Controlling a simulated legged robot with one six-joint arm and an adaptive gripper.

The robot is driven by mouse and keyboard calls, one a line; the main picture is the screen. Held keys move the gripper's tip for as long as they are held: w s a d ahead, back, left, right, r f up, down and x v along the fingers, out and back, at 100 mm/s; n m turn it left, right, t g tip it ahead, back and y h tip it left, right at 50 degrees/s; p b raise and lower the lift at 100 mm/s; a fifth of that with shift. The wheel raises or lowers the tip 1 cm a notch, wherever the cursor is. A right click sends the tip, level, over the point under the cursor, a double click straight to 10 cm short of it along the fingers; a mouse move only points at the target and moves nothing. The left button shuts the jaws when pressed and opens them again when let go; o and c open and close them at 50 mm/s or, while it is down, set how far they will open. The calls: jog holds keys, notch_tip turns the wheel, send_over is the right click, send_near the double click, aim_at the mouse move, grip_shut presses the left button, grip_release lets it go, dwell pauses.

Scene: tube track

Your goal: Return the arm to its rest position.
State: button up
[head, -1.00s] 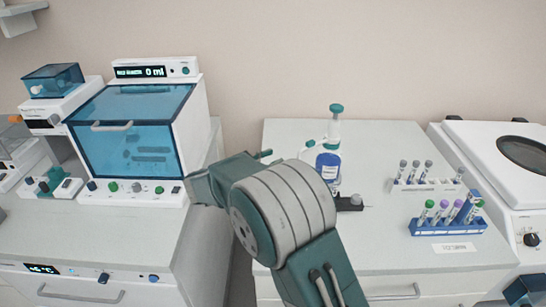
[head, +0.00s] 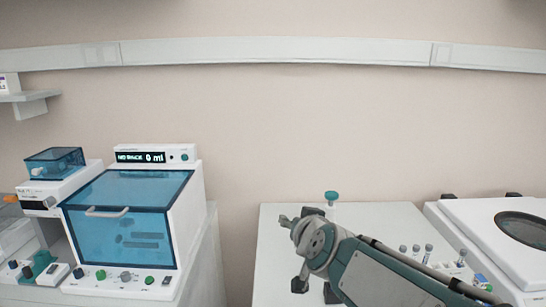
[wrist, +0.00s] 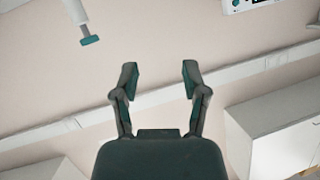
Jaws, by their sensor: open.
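My gripper (wrist: 160,80) shows in the wrist view with its two fingers spread apart and nothing between them. Behind it are the beige wall and a pale wall rail. In the head view my arm reaches in from the lower right, and its end, with my gripper (head: 292,250), is in front of the right-hand bench. It partly hides the teal-topped dispenser (head: 331,197) standing there. The fingers are small in the head view.
A blue-lidded machine (head: 125,225) stands on the left bench. Tubes (head: 415,250) stand on the right bench (head: 385,217), partly behind my arm. A white centrifuge-like machine (head: 475,225) stands at the far right. A gap separates the two benches.

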jog(key=s+d+f+g+h, duration=0.1)
jog(key=s+d+f+g, duration=0.1)
jog(key=s, duration=0.6)
jog(key=s+d+f+g+h, duration=0.1)
jog(key=s+d+f+g, duration=0.2)
jog(key=s+d+f, duration=0.2)
jog(key=s+d+f+g+h, duration=0.1)
jog(key=s+d+f+g, duration=0.2)
jog(key=s, duration=0.8)
jog(key=shift+d+f, duration=0.4)
dwell(0.8)
